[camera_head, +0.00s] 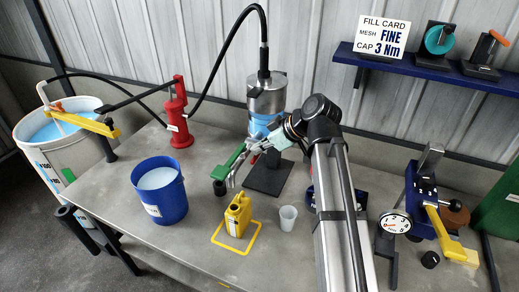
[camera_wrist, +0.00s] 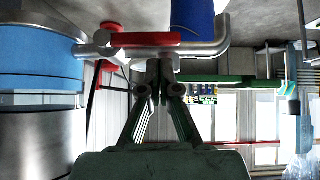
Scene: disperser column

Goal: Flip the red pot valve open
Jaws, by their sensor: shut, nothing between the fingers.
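In the wrist view, a red valve lever (camera_wrist: 145,39) lies along a shiny metal outlet pipe (camera_wrist: 205,46) that leaves the pot's side and bends at its far end. The pot (camera_wrist: 40,66) has a blue band and a steel body at left; it also shows in the head view (camera_head: 267,98). My gripper (camera_wrist: 160,90) is shut and empty, with its fingertips close to the pipe and lever. Whether they touch cannot be told.
A green bar (camera_head: 228,163) sticks out left of my gripper. A blue bucket (camera_head: 160,205), yellow can (camera_head: 237,214) and clear cup (camera_head: 288,217) stand on the table. A red pump (camera_head: 178,115) stands behind left; a torque gauge (camera_head: 395,223) is at right.

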